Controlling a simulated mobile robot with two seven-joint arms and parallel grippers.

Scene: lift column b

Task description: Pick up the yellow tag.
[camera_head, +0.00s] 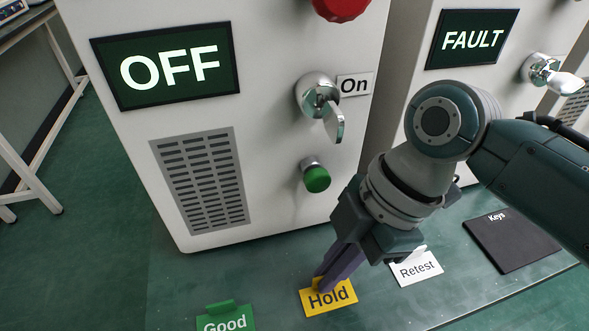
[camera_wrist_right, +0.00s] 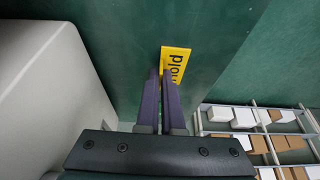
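The yellow tag (camera_head: 328,298), marked "Hold", lies on the green bench top, in front of the large cabinet. In the right wrist view the tag (camera_wrist_right: 175,66) shows just beyond the fingertips, its lettering turned sideways. My right gripper (camera_head: 325,284) points down with its fingertips at the tag's back edge, where they cover part of it. In the right wrist view its two fingers (camera_wrist_right: 160,80) have a narrow gap. Whether they press on the tag's back part is hidden. My left gripper is in neither view.
A green "Good" tag (camera_head: 224,322) lies to the left and a white "Retest" tag (camera_head: 416,268) to the right. A dark "Keys" mat (camera_head: 512,241) is farther right. The cabinet (camera_head: 268,140) with a key switch and green button rises close behind the gripper.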

